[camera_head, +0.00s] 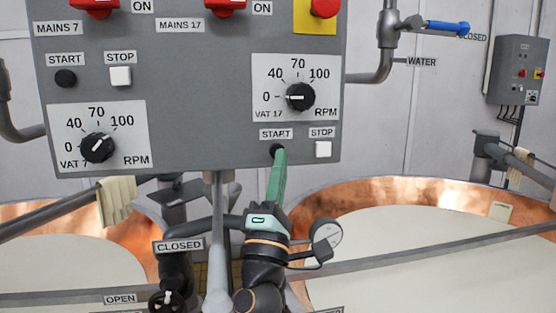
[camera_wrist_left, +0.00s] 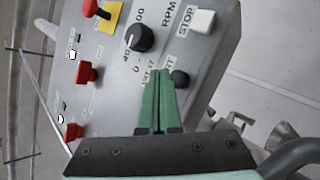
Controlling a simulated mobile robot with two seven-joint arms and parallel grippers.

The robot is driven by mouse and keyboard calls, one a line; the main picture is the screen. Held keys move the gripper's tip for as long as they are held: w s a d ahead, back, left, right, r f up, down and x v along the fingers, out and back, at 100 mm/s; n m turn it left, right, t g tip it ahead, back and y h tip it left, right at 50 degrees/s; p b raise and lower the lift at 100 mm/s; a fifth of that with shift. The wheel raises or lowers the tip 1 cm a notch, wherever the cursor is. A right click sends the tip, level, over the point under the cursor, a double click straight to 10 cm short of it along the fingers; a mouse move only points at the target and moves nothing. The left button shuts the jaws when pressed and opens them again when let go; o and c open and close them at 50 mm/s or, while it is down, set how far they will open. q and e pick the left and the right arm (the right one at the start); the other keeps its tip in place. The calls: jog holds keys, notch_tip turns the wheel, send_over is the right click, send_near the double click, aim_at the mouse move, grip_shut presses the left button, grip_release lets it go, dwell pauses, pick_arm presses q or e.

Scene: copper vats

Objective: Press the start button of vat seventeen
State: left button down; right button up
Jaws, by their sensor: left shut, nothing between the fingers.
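The grey control panel (camera_head: 200,110) fills the top of the head view. Vat seventeen's start button (camera_head: 277,149) is a black round knob under its START label, at the panel's lower right. In the left wrist view the button (camera_wrist_left: 180,78) shows just right of the fingertips. My left gripper (camera_head: 280,154) has green fingers shut together, with nothing between them. Its tips overlap the button's lower right edge in the head view; I cannot tell whether they touch it. The left gripper (camera_wrist_left: 163,73) also shows in the wrist view. My right gripper is not in view.
A white stop button (camera_head: 323,149) sits right of the start button. The VAT 17 dial (camera_head: 300,97) is above, pointing at 0. Vat 7's start button (camera_head: 66,77) is at left. A copper vat (camera_head: 400,192) stands right, behind a grey rail (camera_head: 430,255).

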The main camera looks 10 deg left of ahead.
pick_arm(q)
jog(key=shift+w+a, duration=0.25)
jog(key=shift+w, duration=0.35)
jog(key=shift+w+r, duration=0.1)
jog(key=shift+w, duration=0.05)
dwell(1.6)
jog(key=shift+w+a, duration=0.15)
jog(key=shift+w, duration=0.1)
jog(key=shift+w+a, duration=0.15)
jog(key=shift+w, duration=0.3)
dwell(0.7)
dwell(0.3)
jog(key=shift+s+d+p, duration=0.3)
jog(key=shift+s+p, duration=0.55)
